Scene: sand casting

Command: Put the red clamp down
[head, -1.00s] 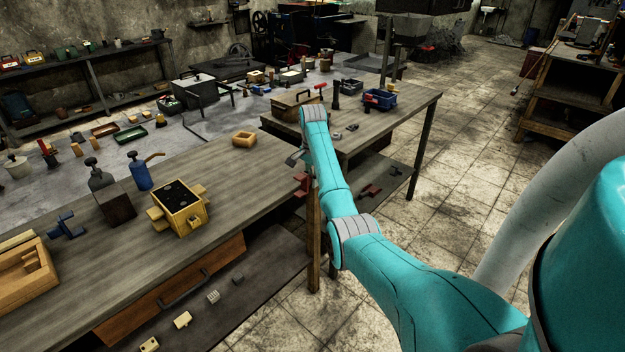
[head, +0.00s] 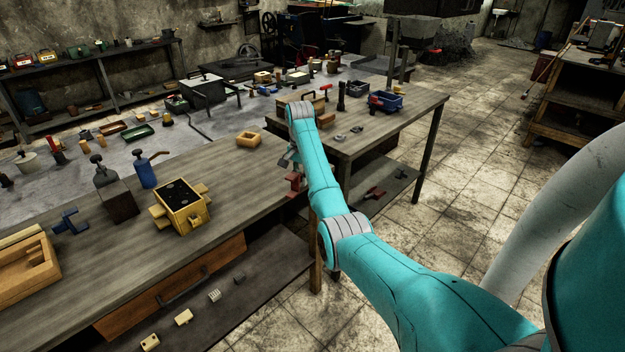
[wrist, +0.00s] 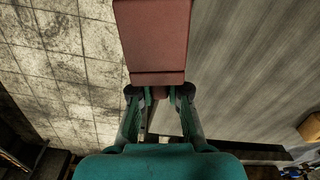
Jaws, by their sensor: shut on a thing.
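The red clamp (head: 294,184) is held by my gripper at the right end of the near wooden workbench (head: 225,200). In the wrist view the clamp (wrist: 153,40) is a large red block beyond the fingertips. My gripper (wrist: 160,93) is shut on a narrow part of it. In that view the clamp overlaps the line between the bench top (wrist: 245,70) on the right and the floor on the left. I cannot tell whether it touches the bench. In the head view my arm hides part of the gripper.
The bench holds a yellow box (head: 180,205), a blue clamp (head: 68,222), a blue pump can (head: 145,172) and a small wooden frame (head: 249,138). Bare bench top lies between the yellow box and my gripper. Another red piece (head: 374,193) lies on a low shelf at right.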

